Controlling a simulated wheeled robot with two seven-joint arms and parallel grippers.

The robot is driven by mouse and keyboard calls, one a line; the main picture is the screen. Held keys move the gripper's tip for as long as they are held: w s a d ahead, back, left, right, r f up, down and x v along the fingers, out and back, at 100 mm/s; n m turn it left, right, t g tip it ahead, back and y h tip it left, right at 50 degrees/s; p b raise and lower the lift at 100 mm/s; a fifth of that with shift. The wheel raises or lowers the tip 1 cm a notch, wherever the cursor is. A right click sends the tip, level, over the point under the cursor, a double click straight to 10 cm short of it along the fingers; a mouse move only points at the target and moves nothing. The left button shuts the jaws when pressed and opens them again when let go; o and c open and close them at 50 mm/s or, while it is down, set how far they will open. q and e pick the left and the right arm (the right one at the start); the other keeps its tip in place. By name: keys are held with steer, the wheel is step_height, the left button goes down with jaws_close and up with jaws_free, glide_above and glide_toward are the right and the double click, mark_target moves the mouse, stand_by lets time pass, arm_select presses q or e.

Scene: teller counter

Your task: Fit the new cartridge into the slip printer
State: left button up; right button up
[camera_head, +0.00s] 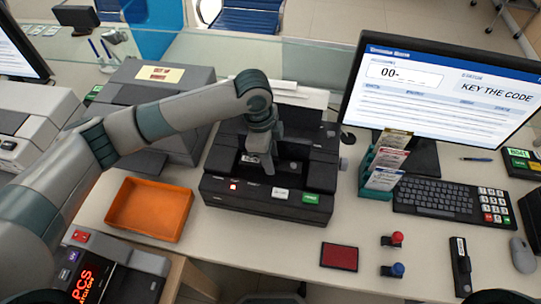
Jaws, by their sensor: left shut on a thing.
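The slip printer (310,180) is a black machine in the middle of the counter. Its front panel has a red lit button and white and green keys. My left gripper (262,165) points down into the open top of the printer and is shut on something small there. The held thing is mostly hidden by the fingers, so I cannot tell its shape or how it sits in the printer. No separate cartridge shows clearly. My right gripper is not in view.
An orange tray (150,209) stands empty left of the printer. A monitor (440,85), a card rack (383,170) and a keyboard (437,196) are on the right. A red pad (339,257) and two stamps (393,239) lie in front. A glass screen runs behind.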

arm_select(q)
steer(key=shift+f, duration=0.5)
steer(key=shift+f, duration=0.1)
steer(key=o, duration=1.2)
steer(key=shift+w, duration=0.1)
steer(key=shift+r, duration=0.2)
